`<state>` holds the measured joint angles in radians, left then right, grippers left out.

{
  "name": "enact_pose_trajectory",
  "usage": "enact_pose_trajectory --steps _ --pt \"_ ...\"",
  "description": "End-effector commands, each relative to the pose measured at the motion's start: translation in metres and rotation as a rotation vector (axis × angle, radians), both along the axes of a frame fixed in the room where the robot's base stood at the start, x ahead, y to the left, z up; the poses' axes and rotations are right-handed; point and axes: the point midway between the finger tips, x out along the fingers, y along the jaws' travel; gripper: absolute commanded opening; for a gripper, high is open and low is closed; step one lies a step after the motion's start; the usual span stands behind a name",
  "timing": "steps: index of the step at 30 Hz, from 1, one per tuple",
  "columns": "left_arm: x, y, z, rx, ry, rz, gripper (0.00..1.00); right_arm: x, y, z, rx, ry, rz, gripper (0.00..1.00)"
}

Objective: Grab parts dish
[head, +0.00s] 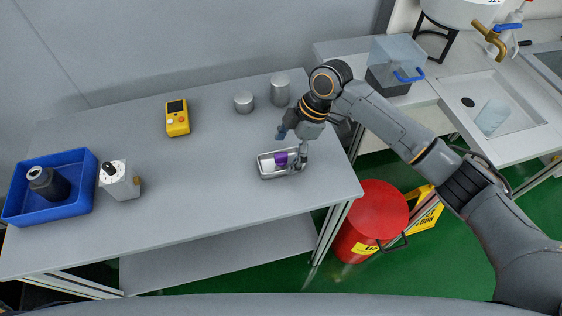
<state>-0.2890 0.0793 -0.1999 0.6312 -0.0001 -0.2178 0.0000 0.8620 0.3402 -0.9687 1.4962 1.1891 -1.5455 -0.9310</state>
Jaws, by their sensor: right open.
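The parts dish (268,170) is a small shiny metal tray near the right end of the grey table. A purple piece (281,159) lies in it. My right gripper (291,148) is open at the dish's right end. One finger is at the dish's right side and the other is above and behind its far edge. I cannot tell whether a finger touches the dish. My left gripper is not in view.
Two metal cylinders (280,91) (244,102) stand behind the dish, and a yellow meter (177,118) lies further left. A blue bin (81,205) holding a dark part and a grey box (119,180) are at the left. A red can (372,215) stands on the floor. The table's middle is clear.

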Motion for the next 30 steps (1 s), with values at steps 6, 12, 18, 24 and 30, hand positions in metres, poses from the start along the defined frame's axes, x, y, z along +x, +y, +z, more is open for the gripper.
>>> enact_pose_trajectory --steps 6,12,18,24,30 --pt "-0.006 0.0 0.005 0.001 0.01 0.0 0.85 -0.003 0.009 -0.027 -0.001 0.002 0.0 0.87" --pt "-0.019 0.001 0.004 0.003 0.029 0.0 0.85 -0.003 0.011 -0.031 0.001 -0.001 0.0 0.87" --pt "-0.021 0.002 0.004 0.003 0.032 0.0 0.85 -0.003 0.011 -0.031 0.001 0.0 -0.001 0.64" --pt "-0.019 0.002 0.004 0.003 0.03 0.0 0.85 -0.003 0.011 -0.031 0.001 0.0 -0.001 0.24" --pt "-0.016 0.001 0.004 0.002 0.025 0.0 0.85 -0.003 0.011 -0.03 0.001 -0.002 -0.001 0.21"
